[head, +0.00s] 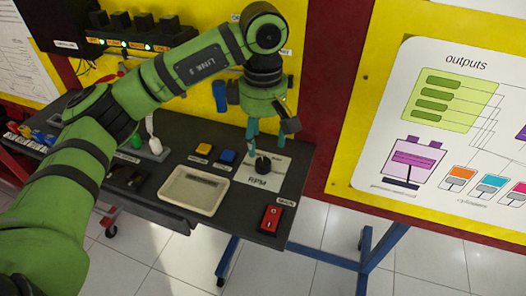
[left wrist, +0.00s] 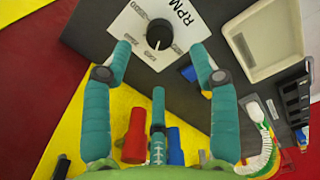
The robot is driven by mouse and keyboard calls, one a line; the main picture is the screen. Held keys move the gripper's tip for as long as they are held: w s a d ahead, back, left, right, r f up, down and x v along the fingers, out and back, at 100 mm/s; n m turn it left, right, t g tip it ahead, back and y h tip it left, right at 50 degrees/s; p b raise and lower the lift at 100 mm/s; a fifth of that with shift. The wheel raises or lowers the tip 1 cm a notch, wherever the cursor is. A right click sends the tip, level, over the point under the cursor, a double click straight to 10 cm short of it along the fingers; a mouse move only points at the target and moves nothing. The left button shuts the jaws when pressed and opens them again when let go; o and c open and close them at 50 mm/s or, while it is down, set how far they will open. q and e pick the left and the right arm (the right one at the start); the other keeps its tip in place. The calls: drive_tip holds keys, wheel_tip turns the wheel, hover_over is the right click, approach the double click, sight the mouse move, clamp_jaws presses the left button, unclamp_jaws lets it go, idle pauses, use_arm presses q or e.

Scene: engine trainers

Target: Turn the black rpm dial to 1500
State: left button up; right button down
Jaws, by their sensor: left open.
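The black rpm dial (head: 263,164) is a round knob on a white plate marked RPM, near the right end of the dark console. My right gripper is not in view.
A pale tray (head: 193,190) lies left of the dial. A yellow button (head: 203,149) and a blue button (head: 227,156) sit behind the tray. A red switch (head: 270,217) is at the console's front right. A blue handle (head: 220,96) projects from the yellow panel.

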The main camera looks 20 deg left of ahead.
sight(263, 162)
use_arm(q)
wheel_tip(263, 162, up, 5)
drive_tip(key=shift+f, duration=0.1)
idle(0.5)
